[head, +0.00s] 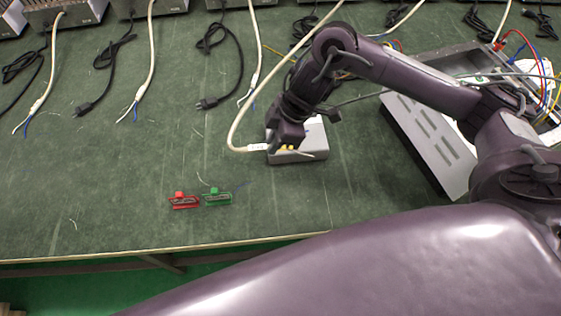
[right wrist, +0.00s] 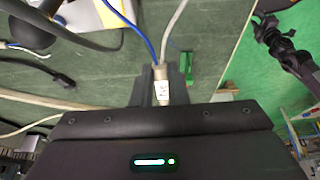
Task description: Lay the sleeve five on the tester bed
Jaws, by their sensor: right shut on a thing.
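A white cable sleeve with a small printed label (head: 258,148) is at the left side of the grey tester (head: 312,138) in the head view. My right gripper (head: 285,145) is over the tester, hiding part of its top. In the right wrist view, its jaws (right wrist: 161,88) are shut on the labelled sleeve (right wrist: 161,75). A blue and a white wire run from the sleeve in that view. I cannot tell whether the sleeve touches the bed or read its number. A dark jointed part, seemingly my left gripper (right wrist: 285,45), shows at the right wrist view's upper right; its jaws are unclear.
A red clip (head: 183,201) and a green clip (head: 216,197) lie near the table's front edge. An open grey metal case (head: 430,145) with wires stands right of the tester. Several cables lie along the back. The green mat (head: 110,170) is mostly clear at left.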

